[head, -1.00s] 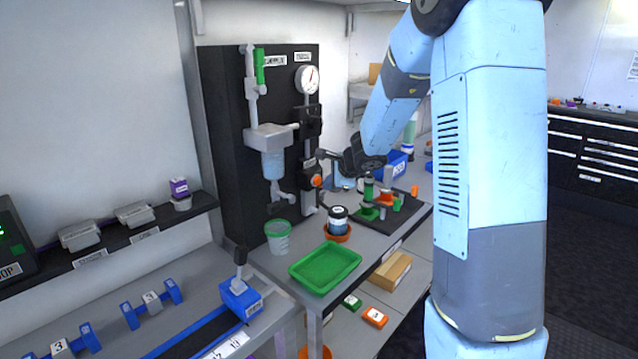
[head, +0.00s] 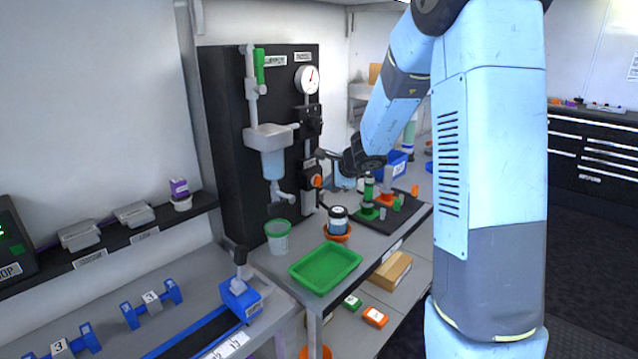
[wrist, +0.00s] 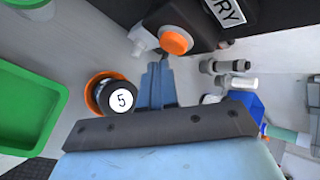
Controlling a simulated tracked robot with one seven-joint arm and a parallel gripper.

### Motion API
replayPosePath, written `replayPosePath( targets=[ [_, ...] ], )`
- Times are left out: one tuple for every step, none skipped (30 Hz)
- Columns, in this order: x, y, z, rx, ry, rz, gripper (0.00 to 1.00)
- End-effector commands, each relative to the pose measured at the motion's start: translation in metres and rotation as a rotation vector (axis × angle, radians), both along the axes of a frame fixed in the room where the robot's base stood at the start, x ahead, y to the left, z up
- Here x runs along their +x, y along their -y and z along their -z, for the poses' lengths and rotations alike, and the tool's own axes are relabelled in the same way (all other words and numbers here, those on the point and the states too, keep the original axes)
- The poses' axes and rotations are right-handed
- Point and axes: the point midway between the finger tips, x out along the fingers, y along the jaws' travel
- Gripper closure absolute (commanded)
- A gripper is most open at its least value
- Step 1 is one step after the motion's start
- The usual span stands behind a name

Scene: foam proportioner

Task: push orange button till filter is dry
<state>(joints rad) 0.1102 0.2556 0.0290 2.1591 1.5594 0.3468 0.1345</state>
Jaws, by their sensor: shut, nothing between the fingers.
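The orange button (head: 317,181) sits on the lower right of the black panel (head: 225,130), under a small label. In the wrist view the orange button (wrist: 174,42) is a round orange cap on a dark housing, beside a label ending in "RY". My gripper (wrist: 158,66) is shut and empty, its tips just below the button in that picture; I cannot tell whether they touch it. In the head view my gripper (head: 330,156) is near the panel, to the upper right of the button. The clear filter bowl (head: 272,164) hangs under a grey housing; whether it is wet inside is too small to tell.
A pressure gauge (head: 307,79) is at the panel's top. A green-rimmed cup (head: 278,237), a green tray (head: 325,268) and a jar marked 5 (wrist: 121,99) in an orange dish stand on the bench below. Small green and orange fittings (head: 385,200) stand to the right.

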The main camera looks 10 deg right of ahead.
Motion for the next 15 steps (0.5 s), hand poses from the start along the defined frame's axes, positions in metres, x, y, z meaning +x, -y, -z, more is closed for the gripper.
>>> replayPosePath(
  targets=[
    [0.0,0.0,0.0,0.0,0.0,0.0,1.0],
    [0.0,0.0,0.0,0.0,0.0,0.0,1.0],
    [0.0,0.0,0.0,0.0,0.0,0.0,1.0],
    [0.0001,-0.0001,0.0,0.0,0.0,0.0,1.0],
    [0.0003,-0.0002,-0.0001,0.0,0.0,0.0,1.0],
    [0.0006,-0.0005,-0.0002,0.0,0.0,0.0,1.0],
    [0.0011,-0.0009,-0.0002,0.0,0.0,0.0,1.0],
    [0.0016,-0.0013,-0.0004,-0.001,0.0,-0.001,1.0],
    [0.0024,-0.002,-0.0007,-0.001,0.0,-0.001,1.0],
    [0.0032,-0.0026,-0.0009,-0.001,0.0,-0.001,1.0],
    [0.0038,-0.0032,-0.0011,-0.001,0.0,-0.001,1.0],
    [0.0047,-0.0039,-0.0014,-0.001,0.0,-0.001,1.0],
    [0.0054,-0.0043,-0.0016,-0.001,0.0,-0.001,1.0],
    [0.0057,-0.0046,-0.0018,-0.001,0.001,0.0,1.0],
    [0.006,-0.0048,-0.0018,-0.001,0.001,0.0,1.0]
  ],
)
